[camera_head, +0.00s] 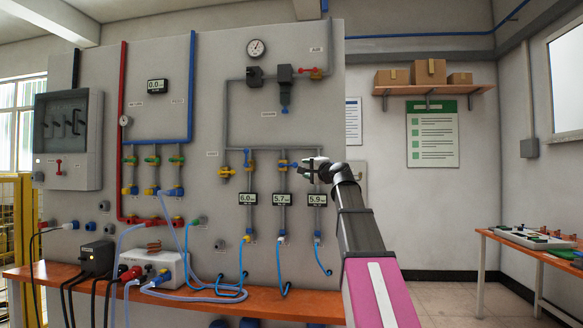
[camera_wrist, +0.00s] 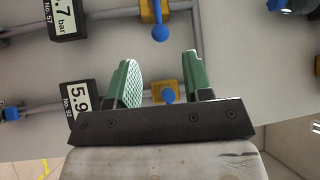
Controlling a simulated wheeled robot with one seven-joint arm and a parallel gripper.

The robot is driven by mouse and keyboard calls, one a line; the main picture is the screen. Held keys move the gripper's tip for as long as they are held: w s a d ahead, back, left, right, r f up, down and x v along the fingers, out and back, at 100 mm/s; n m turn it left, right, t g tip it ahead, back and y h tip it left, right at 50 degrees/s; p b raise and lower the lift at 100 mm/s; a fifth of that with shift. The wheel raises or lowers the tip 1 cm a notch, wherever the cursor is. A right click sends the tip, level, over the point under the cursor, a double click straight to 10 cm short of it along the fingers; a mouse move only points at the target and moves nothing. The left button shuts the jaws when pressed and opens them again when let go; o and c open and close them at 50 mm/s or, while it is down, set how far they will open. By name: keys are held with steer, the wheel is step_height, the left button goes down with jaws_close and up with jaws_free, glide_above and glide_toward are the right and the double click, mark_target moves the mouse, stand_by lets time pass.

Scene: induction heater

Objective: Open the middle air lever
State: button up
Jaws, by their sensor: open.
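The middle air lever (camera_head: 292,164) is blue, on a yellow valve (camera_head: 283,167) above the 5.7 display. It points right, crosswise to its vertical pipe. In the wrist view the lever (camera_wrist: 160,32) shows at the top, above and apart from the fingers. My gripper (camera_head: 312,168) is in front of the right branch in the head view and hides most of that valve. In the wrist view my gripper (camera_wrist: 163,78) has its green-padded fingers apart, with the right branch's yellow valve and blue knob (camera_wrist: 168,97) seen in the gap. Contact cannot be told.
The left air lever (camera_head: 247,157) stands upright along its pipe. Displays of 6.0 (camera_head: 248,199), 5.7 (camera_head: 282,199) and 5.9 (camera_head: 317,200) hang below the valves. An orange shelf (camera_head: 300,311) with blue hoses runs underneath. Free room lies to the right of the panel.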

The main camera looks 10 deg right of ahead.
mark_target(295, 166)
steer(key=x, duration=1)
steer(key=shift+w+f, duration=0.1)
steer(key=shift+w, duration=0.15)
jaws_close()
